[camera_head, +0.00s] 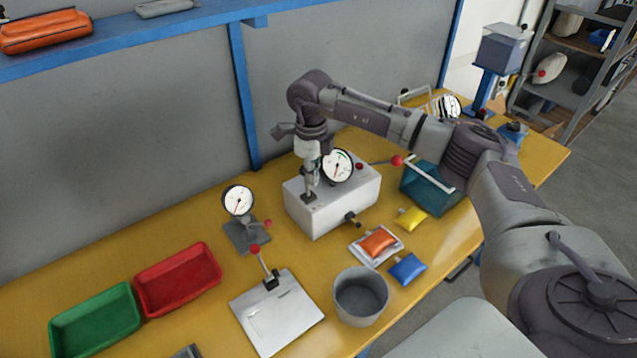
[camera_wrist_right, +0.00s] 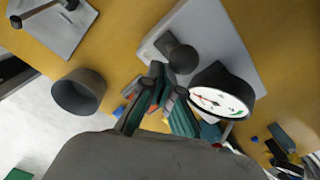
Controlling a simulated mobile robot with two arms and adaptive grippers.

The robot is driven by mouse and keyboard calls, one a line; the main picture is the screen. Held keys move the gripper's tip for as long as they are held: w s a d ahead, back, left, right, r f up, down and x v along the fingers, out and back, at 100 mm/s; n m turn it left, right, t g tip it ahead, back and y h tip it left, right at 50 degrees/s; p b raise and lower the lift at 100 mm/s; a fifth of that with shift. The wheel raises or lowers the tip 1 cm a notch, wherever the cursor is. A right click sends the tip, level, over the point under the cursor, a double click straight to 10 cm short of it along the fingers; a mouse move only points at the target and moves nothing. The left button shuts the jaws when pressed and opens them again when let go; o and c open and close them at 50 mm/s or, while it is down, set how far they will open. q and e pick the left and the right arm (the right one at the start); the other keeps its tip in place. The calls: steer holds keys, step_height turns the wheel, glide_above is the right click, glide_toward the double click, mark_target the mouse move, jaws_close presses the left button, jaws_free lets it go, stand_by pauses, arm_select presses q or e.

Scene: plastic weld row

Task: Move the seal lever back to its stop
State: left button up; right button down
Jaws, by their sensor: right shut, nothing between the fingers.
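The white sealing box (camera_head: 331,205) stands mid-bench with a round dial (camera_head: 337,165) on it. A lever with a red knob (camera_head: 397,161) reaches out to the right from behind the dial; I take it for the seal lever. My right gripper (camera_head: 309,176) points down over the left part of the box, shut and empty, apart from the red knob. In the right wrist view its fingers (camera_wrist_right: 158,100) are close together beside a dark round post (camera_wrist_right: 183,57) and the dial (camera_wrist_right: 222,95). The lever is not clear there. My left gripper is out of view.
A flat plate (camera_head: 285,325) with its own red-knobbed lever (camera_head: 254,249) and a smaller gauge stand (camera_head: 238,235) lie left. A grey cup (camera_head: 361,296), coloured pouches (camera_head: 408,268) and a teal bin (camera_head: 425,190) are close by. Red (camera_head: 178,280) and green trays (camera_head: 95,322) stand far left.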

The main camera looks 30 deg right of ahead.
steer(key=shift+w, duration=0.15)
steer(key=shift+s+d, duration=0.1)
steer(key=shift+s, duration=0.65)
step_height(320, 180, up, 7)
steer(key=p, duration=0.4)
steer(key=shift+p, duration=0.4)
steer(key=shift+f, duration=0.1)
